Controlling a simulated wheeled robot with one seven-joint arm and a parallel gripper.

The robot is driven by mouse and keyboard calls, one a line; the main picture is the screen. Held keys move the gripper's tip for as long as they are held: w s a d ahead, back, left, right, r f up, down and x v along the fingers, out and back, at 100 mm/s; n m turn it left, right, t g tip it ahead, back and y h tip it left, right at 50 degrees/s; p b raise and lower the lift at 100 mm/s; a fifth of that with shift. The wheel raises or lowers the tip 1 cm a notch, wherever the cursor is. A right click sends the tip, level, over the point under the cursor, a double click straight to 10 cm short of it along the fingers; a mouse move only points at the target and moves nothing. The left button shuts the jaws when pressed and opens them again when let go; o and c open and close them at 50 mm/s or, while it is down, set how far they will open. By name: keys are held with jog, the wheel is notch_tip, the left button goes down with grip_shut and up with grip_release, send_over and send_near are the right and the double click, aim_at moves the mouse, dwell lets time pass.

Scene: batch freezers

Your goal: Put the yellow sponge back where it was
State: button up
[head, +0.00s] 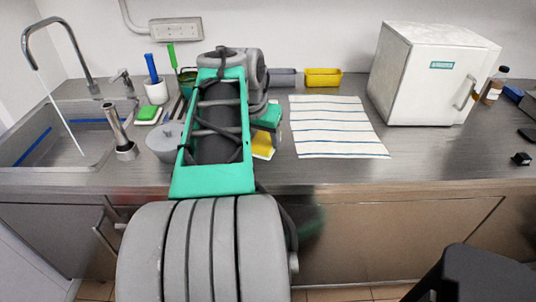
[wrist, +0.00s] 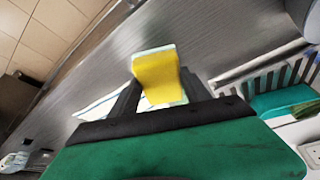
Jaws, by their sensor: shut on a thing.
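The yellow sponge (wrist: 158,72) is between the two fingers of my gripper (wrist: 160,88) in the wrist view, with a pale layer along its edge. My gripper is shut on it. In the head view the yellow sponge (head: 262,146) shows partly beside my arm, over the counter just left of the striped cloth. My arm hides most of my gripper there. I cannot tell whether the sponge touches the counter.
A green sponge (head: 148,113) lies by the sink (head: 30,160). A striped cloth (head: 335,128) lies right of my arm. A yellow tub (head: 323,78) and a grey tub (head: 282,78) stand at the wall. A white freezer box (head: 420,80) stands right. The front counter is clear.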

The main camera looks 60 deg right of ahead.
jog(key=x, duration=0.6)
jog(key=shift+s+d+f, duration=0.15)
jog(key=shift+s, duration=0.15)
jog(key=shift+f, duration=0.1)
jog(key=shift+f+b, duration=0.2)
jog(key=shift+b, duration=0.1)
jog(key=o, duration=1.5)
jog(key=shift+c, duration=0.2)
jog(key=shift+r, duration=0.55)
jog(key=p+v, duration=0.1)
jog(key=v, duration=1)
jog(key=shift+a+r+p, duration=0.15)
jog(key=shift+a+p, duration=0.05)
jog(key=shift+p, duration=0.1)
